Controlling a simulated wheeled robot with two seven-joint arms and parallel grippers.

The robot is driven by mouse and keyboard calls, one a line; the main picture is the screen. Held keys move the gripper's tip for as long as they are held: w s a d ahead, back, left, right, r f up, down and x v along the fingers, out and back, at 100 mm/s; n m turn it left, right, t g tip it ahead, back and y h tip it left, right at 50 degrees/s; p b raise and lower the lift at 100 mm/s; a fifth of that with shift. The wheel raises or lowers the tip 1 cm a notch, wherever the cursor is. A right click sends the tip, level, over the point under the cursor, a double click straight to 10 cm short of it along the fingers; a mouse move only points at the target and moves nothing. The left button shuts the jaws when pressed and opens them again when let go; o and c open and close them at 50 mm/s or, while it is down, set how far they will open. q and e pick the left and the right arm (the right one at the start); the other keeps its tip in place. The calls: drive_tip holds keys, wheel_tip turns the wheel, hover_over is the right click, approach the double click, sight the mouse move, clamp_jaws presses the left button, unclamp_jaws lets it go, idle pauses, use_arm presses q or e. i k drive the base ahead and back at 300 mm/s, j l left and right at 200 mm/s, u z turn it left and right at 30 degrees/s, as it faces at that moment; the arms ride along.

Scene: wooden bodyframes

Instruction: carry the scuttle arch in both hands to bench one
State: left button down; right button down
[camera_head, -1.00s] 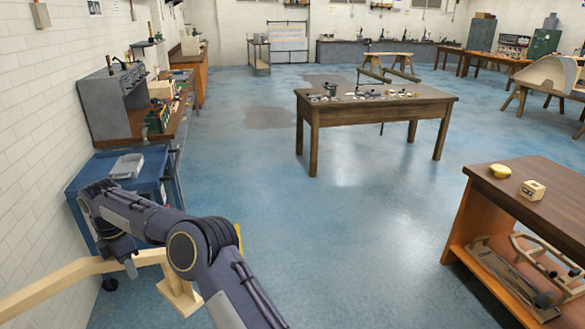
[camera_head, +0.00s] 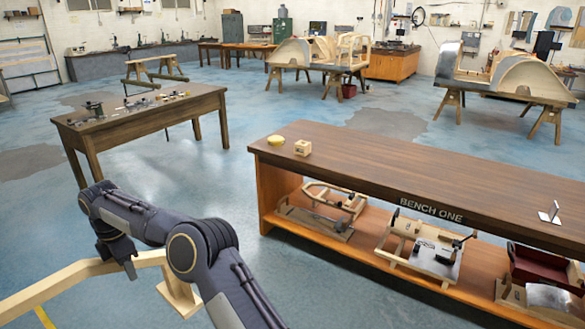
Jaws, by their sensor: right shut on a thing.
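The scuttle arch (camera_head: 65,279) is a pale wooden piece at the lower left. It runs in from the left edge, bends, and drops to a foot (camera_head: 181,297) beside my arm. My right gripper (camera_head: 131,268) is shut on its upper bar and holds it above the floor. Part of the arch is behind my arm, and its left end is out of the picture. My left gripper is not in view. Bench one (camera_head: 400,178), with its name on the front edge, stands to the right, apart from the arch. Its dark top is mostly bare.
A wooden table (camera_head: 150,118) with tools stands at the left. Blue floor is clear between it and bench one.

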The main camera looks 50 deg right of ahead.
sight(419, 178)
drive_tip(key=z, duration=0.9)
drive_tip(key=l+z, duration=0.1)
drive_tip(key=z, duration=0.8)
drive_tip(key=i+z, duration=0.1)
drive_tip(key=z, duration=0.85)
drive_tip(key=i+j, duration=0.15)
drive_tip(key=i, duration=0.45)
drive_tip(key=i+j, duration=0.15)
drive_tip(key=i, duration=0.45)
drive_tip(key=i+j, duration=0.1)
drive_tip(key=i, duration=0.5)
drive_tip(key=i+j, duration=0.15)
drive_tip(key=i, duration=0.45)
drive_tip(key=i+j, duration=0.15)
drive_tip(key=i, duration=0.45)
drive_tip(key=l+z, duration=0.05)
